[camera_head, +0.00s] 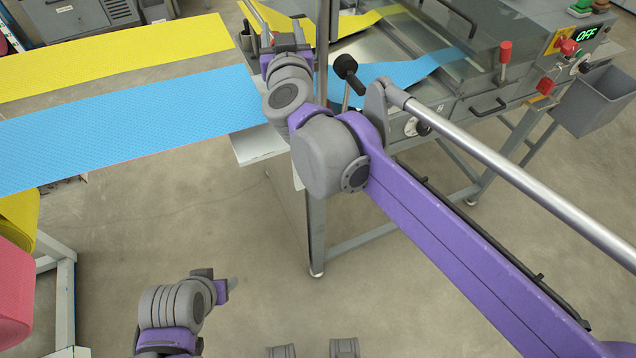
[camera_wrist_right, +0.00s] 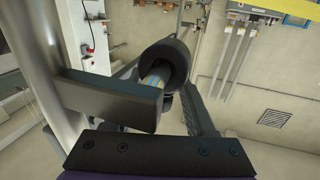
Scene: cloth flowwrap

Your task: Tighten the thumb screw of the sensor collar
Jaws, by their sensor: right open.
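My right gripper (camera_head: 285,38) is at the far end of the right arm, beside the yellow and blue strips at the machine's infeed. In the right wrist view the right gripper (camera_wrist_right: 178,108) is open. A black round collar-like part (camera_wrist_right: 166,62) lies just beyond and between its fingers, with a blue and yellow core showing at its near end. I cannot tell whether the fingers touch it, nor make out a separate thumb screw. My left gripper (camera_head: 228,287) is low at the left over the floor, away from the machine; its jaw opening is unclear.
A yellow strip (camera_head: 110,55) and a blue strip (camera_head: 120,135) run into the machine from the left. A black-knobbed lever (camera_head: 346,68) and a vertical grey post stand near my right arm. Open floor lies in front.

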